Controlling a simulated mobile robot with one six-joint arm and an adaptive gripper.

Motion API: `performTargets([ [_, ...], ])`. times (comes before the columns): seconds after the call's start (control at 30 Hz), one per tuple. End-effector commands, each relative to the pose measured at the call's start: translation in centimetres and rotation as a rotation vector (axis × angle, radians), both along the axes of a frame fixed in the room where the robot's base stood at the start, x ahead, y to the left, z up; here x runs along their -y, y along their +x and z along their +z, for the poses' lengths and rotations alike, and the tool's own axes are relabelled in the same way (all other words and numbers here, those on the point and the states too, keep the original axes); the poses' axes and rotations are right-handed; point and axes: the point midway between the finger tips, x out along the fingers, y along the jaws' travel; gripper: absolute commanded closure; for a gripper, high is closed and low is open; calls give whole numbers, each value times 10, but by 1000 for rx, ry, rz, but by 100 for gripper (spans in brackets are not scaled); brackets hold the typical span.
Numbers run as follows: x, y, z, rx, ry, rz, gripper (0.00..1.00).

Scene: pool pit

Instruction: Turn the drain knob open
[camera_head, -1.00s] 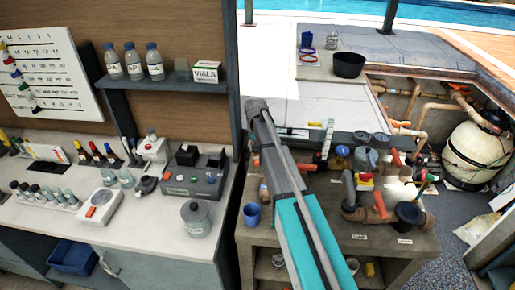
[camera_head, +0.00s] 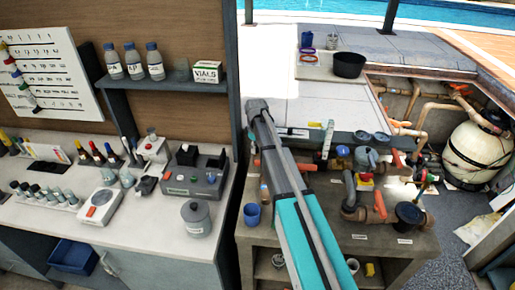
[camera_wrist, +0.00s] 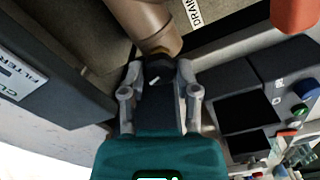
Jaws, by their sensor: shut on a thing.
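In the wrist view, the drain knob (camera_wrist: 157,70) is a small dark piece with a pale mark at the end of a brown pipe (camera_wrist: 148,22). A white label (camera_wrist: 193,12) reading "DRAIN" lies beside the pipe. My gripper (camera_wrist: 158,77) is shut on the knob, with a grey finger on either side of it. The fingers cover part of the knob, so its turn angle is hard to tell. In the head view, my arm crosses the middle, and neither the gripper nor the knob can be made out clearly.
Orange-handled valves (camera_head: 380,205) and brown pipes crowd the stone bench (camera_head: 335,237). A blue cup (camera_head: 251,215) stands at its left. A lab counter (camera_head: 150,225) with bottles and instruments is at left. A white tank (camera_head: 475,155) stands in the pit at right.

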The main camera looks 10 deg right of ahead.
Motion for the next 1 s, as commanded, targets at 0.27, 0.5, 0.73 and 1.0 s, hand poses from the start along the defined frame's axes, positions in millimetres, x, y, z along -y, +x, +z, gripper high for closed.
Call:
performTargets([
  [0.27, 0, -4, 0, -8, 2, 73, 100],
  [0.5, 0, -4, 0, -8, 2, 79, 100],
  [0.73, 0, -4, 0, -8, 2, 77, 44],
  [1.0, 0, -2, 0, -4, 1, 76, 24],
])
